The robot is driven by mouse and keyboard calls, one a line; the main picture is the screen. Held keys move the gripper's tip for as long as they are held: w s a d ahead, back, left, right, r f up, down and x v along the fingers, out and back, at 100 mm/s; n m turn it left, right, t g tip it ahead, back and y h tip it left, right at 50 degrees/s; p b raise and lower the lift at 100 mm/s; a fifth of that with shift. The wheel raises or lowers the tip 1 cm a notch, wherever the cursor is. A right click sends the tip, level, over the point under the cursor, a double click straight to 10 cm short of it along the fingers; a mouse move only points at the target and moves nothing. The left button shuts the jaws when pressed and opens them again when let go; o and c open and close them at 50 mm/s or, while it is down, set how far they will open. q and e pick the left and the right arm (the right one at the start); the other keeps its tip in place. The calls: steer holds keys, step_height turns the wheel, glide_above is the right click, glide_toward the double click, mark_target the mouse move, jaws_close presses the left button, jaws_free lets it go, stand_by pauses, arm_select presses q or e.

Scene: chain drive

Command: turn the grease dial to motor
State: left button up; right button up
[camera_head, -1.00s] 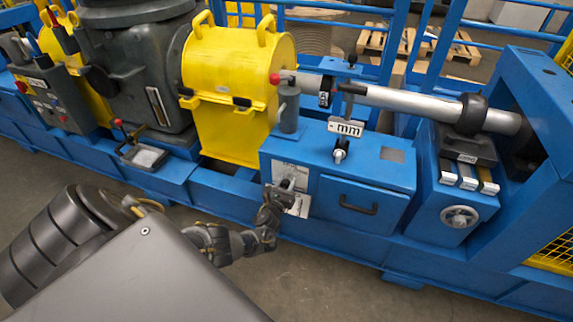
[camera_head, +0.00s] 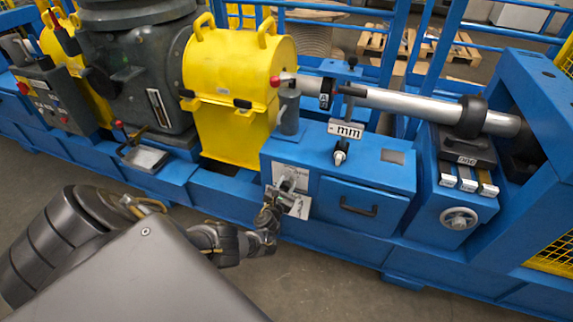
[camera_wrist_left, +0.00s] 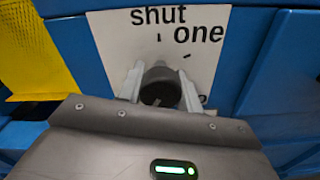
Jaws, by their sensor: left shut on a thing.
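The grease dial is a dark round knob (camera_wrist_left: 160,86) on a white label plate (camera_wrist_left: 120,45), which is on the front of a blue cabinet. The words "shut" and "one" show at the top of the plate in the left wrist view; other marks are hidden behind my gripper. My left gripper (camera_wrist_left: 161,95) is shut on the knob, one pale finger on each side. Which label the dial points to cannot be told. My right gripper is not in view.
A drawer with a black handle (camera_head: 358,208) is right of the plate. A yellow guard (camera_head: 235,70) stands to the upper left, and a small hand wheel (camera_head: 459,218) to the right. A sign reading "mm" (camera_head: 345,130) stands above the cabinet. Floor in front is free.

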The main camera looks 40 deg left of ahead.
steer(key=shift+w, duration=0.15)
arm_select(q)
steer(key=o, duration=1)
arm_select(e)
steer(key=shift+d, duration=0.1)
arm_select(q)
steer(key=p+v, duration=0.3)
steer(key=v, duration=0.3)
steer(key=shift+d+r, duration=0.1)
steer(key=p, duration=0.1)
glide_toward(285, 189)
steer(key=w, duration=0.1)
steer(key=shift+w+a, duration=0.25)
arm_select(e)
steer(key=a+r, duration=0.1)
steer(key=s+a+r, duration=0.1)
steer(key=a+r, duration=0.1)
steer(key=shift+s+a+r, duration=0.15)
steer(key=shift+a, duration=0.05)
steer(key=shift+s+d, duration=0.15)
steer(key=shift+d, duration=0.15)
